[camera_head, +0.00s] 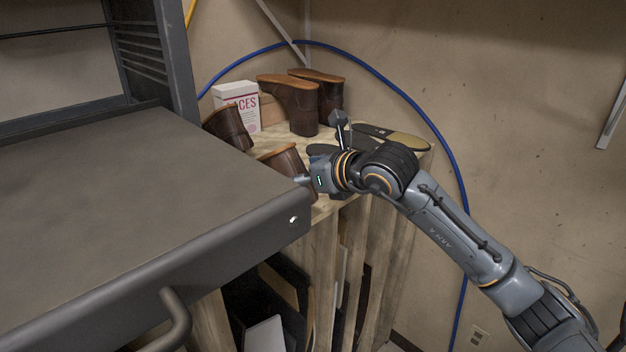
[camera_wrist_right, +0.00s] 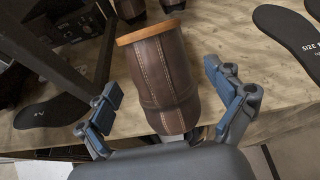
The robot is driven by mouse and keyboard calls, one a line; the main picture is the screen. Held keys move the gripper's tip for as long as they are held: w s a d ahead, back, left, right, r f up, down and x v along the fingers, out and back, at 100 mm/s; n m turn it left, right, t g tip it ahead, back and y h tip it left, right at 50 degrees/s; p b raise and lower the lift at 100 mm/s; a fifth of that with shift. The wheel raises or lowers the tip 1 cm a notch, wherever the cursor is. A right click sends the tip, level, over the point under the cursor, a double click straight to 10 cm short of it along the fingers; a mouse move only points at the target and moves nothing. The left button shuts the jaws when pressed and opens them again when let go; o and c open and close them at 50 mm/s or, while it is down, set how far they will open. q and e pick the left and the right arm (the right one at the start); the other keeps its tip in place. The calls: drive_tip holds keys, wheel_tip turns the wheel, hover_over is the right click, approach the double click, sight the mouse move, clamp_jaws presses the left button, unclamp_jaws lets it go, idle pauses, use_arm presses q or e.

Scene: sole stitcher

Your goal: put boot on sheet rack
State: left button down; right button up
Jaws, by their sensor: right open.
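A brown leather boot (camera_head: 287,162) with a tan sole edge sits at the near side of the wooden stand, partly hidden by the grey rack top and my gripper. My right gripper (camera_head: 305,182) is beside it. In the right wrist view the boot (camera_wrist_right: 165,85) lies between the spread fingers of my right gripper (camera_wrist_right: 163,82), with visible gaps on both sides. The fingers are open and not closed on it. A grey metal rack (camera_head: 130,190), likely the sheet rack, fills the left of the head view. My left gripper is not in view.
More brown boots (camera_head: 292,104) stand sole-up on the wooden stand (camera_head: 323,208), with another boot (camera_head: 229,127) near the rack post. A white laces box (camera_head: 237,103) and dark shoe soles (camera_head: 392,137) are there too. A blue hose (camera_head: 420,112) runs behind. The rack's flat top is clear.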

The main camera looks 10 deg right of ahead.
drive_tip(key=b+v, duration=0.1)
drive_tip(key=v, duration=0.4)
drive_tip(key=shift+d+f+b, duration=0.1)
drive_tip(key=shift+f+b, duration=0.05)
drive_tip(key=shift+b, duration=0.15)
drive_tip(key=shift+v, duration=0.75)
